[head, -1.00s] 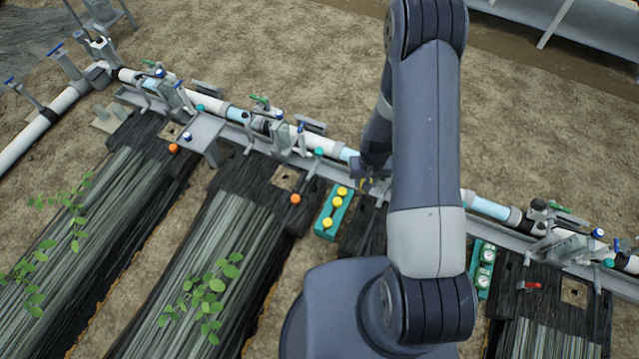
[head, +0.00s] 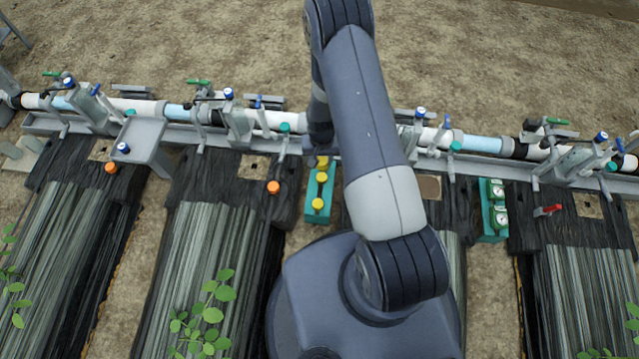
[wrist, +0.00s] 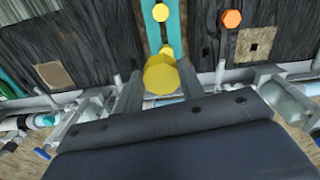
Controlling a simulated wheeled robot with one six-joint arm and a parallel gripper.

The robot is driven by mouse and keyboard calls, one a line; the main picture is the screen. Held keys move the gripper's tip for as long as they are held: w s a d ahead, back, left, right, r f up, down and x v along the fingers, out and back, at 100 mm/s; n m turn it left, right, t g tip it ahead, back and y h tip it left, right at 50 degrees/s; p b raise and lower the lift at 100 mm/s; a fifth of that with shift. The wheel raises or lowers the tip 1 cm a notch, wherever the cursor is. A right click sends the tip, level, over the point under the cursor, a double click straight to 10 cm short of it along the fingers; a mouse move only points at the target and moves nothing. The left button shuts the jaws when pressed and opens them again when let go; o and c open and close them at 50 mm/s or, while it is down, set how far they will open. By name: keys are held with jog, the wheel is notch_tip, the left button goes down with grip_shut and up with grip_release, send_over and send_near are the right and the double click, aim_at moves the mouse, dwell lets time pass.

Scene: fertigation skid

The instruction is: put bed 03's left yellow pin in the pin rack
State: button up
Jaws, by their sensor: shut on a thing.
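In the wrist view, a yellow pin (wrist: 161,75) with a broad faceted head sits between the two fingers of my gripper (wrist: 158,86), which is shut on it.
A pipe (head: 270,120) with valves, brackets and blue and green handles runs behind the beds, close to my gripper. Orange caps (head: 273,187) sit on the beds to the left.

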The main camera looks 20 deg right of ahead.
notch_tip(320, 180, down, 14)
jog(key=w+m+b, duration=0.1)
jog(key=b, duration=0.8)
jog(key=shift+w+m, duration=0.3)
jog(key=shift+w, duration=0.1)
jog(key=shift+f, duration=0.1)
notch_tip(320, 180, down, 10)
jog(key=b, duration=0.6)
jog(key=shift+b, duration=0.4)
jog(key=shift+b, duration=0.4)
jog(key=shift+f+b, duration=0.5)
jog(key=shift+f, duration=0.1)
jog(key=o, duration=1)
jog(key=shift+r, duration=0.1)
